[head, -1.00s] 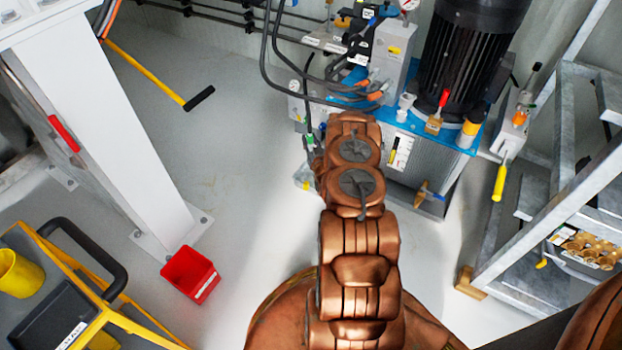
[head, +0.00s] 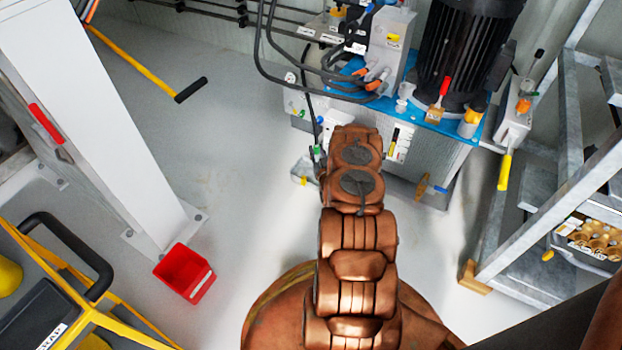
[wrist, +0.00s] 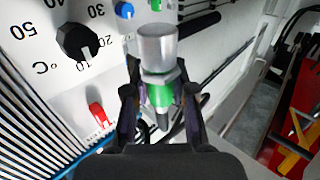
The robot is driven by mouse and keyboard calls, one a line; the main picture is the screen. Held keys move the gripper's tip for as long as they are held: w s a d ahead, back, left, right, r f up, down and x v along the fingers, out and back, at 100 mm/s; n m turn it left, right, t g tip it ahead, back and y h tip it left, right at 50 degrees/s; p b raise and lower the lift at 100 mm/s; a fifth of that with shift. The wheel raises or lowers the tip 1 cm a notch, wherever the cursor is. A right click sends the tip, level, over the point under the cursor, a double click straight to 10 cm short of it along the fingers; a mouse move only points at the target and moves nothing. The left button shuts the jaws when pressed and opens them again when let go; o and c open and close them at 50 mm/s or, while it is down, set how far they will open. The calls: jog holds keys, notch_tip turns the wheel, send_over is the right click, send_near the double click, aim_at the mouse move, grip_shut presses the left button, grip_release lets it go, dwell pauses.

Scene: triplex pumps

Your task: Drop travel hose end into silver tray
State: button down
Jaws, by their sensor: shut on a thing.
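My gripper (wrist: 160,115) is shut on the travel hose end (wrist: 158,50), a silver cylinder with a green band, seen in the wrist view. In the head view its green part (head: 317,150) shows just left of my copper-coloured arm, with a black hose running up from it. A small silvery tray-like shape (head: 296,172) lies low beside the hydraulic unit, just below and left of the hose end. The arm hides its right part. The hose end appears above it and apart from it, but the height between them is unclear.
The hydraulic unit (head: 430,125) with a blue top and black motor stands behind my arm. In the wrist view a panel with a black dial (wrist: 78,42) is close on the left. A red bin (head: 185,272) stands on the floor; a metal shelf (head: 560,200) is at right.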

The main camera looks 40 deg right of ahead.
jog(key=shift+f, duration=0.3)
jog(key=c, duration=0.9)
grip_release()
jog(key=shift+a, duration=0.1)
jog(key=v, duration=1.2)
